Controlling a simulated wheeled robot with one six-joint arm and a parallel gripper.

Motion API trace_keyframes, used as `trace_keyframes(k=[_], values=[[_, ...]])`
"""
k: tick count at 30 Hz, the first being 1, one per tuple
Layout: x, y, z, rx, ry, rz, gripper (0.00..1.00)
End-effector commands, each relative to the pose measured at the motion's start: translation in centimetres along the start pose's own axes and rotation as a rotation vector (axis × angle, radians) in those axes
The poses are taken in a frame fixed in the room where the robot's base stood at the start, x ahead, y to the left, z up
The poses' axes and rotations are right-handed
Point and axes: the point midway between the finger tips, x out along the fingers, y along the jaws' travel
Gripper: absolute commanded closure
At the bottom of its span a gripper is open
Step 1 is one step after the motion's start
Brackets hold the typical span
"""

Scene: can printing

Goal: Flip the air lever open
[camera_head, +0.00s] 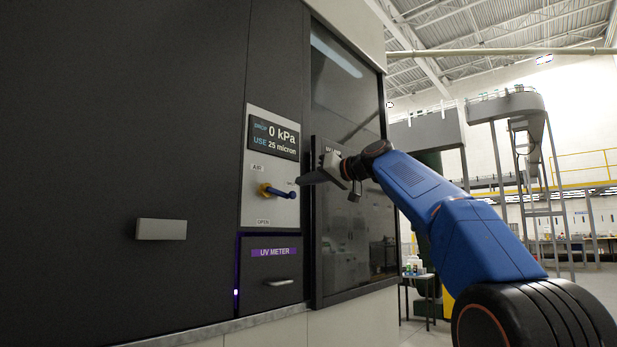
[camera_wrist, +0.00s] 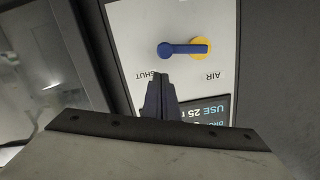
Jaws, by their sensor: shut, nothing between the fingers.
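The air lever (camera_head: 279,192) is a blue handle on a yellow round base, on a light panel (camera_head: 257,213) marked AIR, SHUT and OPEN. Its handle lies about level, pointing right toward the SHUT mark; the OPEN mark is below it. In the wrist view, which is turned over, the lever (camera_wrist: 184,48) points left from its yellow hub. My gripper (camera_head: 301,181) is shut and empty, just above and right of the handle in the head view. Its fingertips (camera_wrist: 158,77) appear close to the lever with a gap in the wrist view; depth is hard to judge.
A dark framed glass door (camera_head: 352,220) is to the right, behind my arm. A grey handle (camera_head: 161,229) juts from the dark cabinet on the left.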

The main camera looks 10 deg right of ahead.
Motion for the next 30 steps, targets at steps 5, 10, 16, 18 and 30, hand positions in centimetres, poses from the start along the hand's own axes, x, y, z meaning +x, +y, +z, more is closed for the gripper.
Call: trace_keyframes(k=[5,10,16,18,30], values=[[0.2,-0.1,1.2,0.000,0.001,0.000,1.00],[0.4,-0.1,1.8,0.000,0.001,0.000,1.00],[0.4,-0.1,1.9,0.000,0.001,0.000,1.00],[0.4,-0.1,1.9,0.000,0.001,0.000,1.00],[0.4,0.1,2.2,0.051,0.002,-0.004,1.00]])
